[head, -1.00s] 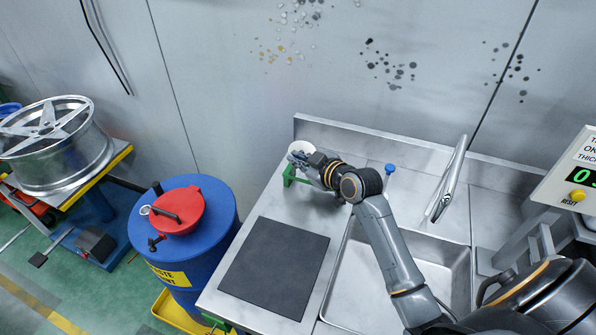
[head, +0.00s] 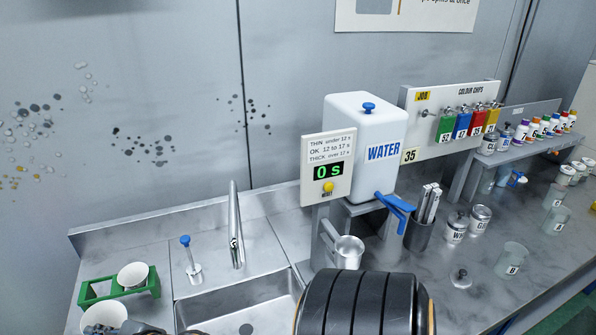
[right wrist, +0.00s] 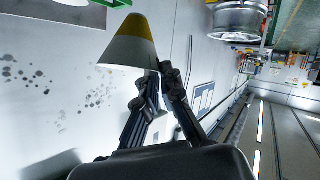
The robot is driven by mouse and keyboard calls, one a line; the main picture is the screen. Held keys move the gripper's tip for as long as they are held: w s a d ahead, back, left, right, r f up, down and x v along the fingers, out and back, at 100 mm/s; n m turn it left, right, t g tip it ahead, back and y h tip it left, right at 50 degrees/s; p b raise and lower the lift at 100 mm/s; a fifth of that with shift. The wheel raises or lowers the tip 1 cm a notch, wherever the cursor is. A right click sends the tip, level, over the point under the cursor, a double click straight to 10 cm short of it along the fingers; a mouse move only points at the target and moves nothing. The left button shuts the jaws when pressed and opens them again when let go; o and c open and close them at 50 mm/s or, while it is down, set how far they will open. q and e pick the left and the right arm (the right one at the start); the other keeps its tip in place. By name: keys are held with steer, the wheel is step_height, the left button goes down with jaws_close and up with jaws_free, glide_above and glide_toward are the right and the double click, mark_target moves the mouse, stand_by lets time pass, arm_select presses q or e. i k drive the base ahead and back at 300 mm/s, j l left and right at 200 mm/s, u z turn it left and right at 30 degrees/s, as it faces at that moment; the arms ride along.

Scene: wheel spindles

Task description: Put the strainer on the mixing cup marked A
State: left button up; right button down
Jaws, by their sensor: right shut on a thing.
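The strainer is a white paper cone with a yellow band near its tip. In the right wrist view my right gripper (right wrist: 158,80) is shut on the strainer (right wrist: 130,45) at its wide rim. In the head view the strainer (head: 104,316) shows as a white round at the bottom left, in front of the green stand; the gripper is mostly cut off by the lower edge. A clear cup marked B (head: 511,259) stands on the bench at the right. Another clear cup (head: 555,221) stands behind it; its letter is too small to read. My left gripper is out of view.
A green stand (head: 88,293) holds another white strainer (head: 133,274). A sink (head: 245,310) with a tall tap (head: 235,235) lies between it and the water tank (head: 360,150). My arm blocks the lower middle.

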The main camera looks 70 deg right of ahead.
mark_target(556, 221)
steer(key=k+l+z, duration=0.1)
steer(key=k+z, duration=0.15)
steer(key=k, duration=0.3)
steer(key=k+l+z, duration=0.25)
steer(key=k, duration=0.3)
steer(key=l+z, duration=0.15)
steer(key=z, duration=1.85)
steer(key=i+l+z, duration=0.2)
steer(key=i, duration=0.2)
steer(key=i+z, duration=0.15)
steer(key=i, duration=0.25)
